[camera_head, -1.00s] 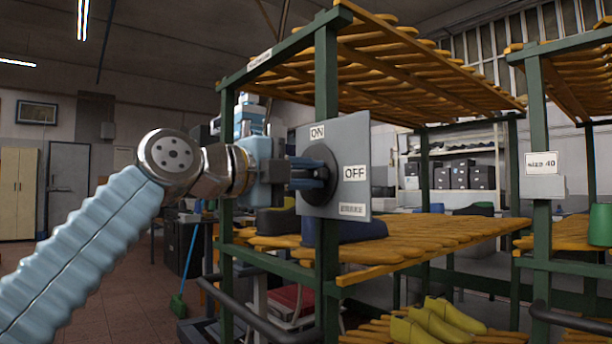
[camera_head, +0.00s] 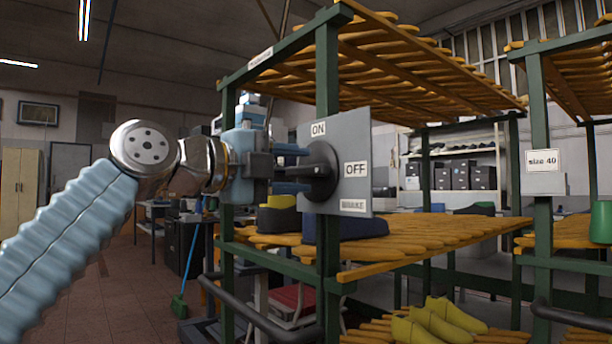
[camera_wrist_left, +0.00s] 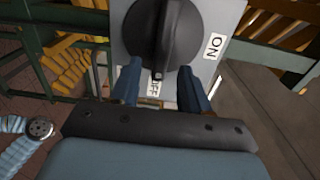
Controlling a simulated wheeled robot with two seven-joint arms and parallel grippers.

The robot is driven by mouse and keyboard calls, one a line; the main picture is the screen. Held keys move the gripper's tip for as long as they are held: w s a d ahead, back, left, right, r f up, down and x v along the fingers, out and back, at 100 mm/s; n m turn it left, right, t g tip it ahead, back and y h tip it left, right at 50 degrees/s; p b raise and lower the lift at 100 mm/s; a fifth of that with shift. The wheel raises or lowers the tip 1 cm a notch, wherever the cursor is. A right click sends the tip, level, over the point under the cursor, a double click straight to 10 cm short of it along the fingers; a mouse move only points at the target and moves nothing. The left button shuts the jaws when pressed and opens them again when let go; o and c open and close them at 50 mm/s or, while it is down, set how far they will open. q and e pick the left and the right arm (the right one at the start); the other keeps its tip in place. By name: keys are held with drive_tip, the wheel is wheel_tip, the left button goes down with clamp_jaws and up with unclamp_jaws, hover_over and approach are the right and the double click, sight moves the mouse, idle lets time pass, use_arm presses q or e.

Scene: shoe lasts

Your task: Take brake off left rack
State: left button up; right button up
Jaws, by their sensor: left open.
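A grey brake panel (camera_head: 356,140) is fixed to the front post of the left rack (camera_head: 327,75), with ON at the top and OFF at the right. Its round black knob (camera_head: 322,170) also shows in the left wrist view (camera_wrist_left: 165,30). The knob's white mark (camera_wrist_left: 158,76) points at the OFF label (camera_wrist_left: 153,89). My left gripper (camera_head: 300,171) is open at the knob's left. In the left wrist view its two fingers (camera_wrist_left: 160,78) stand apart near the knob's lower end, with no grip on it. My right gripper is out of view.
Dark and yellow shoe lasts (camera_head: 350,228) stand on the slatted shelf behind the panel. A black push bar (camera_head: 255,312) runs low on the rack. A second rack (camera_head: 541,220) marked size 40 stands at right. Open floor (camera_head: 120,285) lies at left.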

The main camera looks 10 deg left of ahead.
use_arm(q)
drive_tip(key=b+v, duration=0.2)
drive_tip(key=v, duration=0.9)
drive_tip(key=shift+a, duration=0.1)
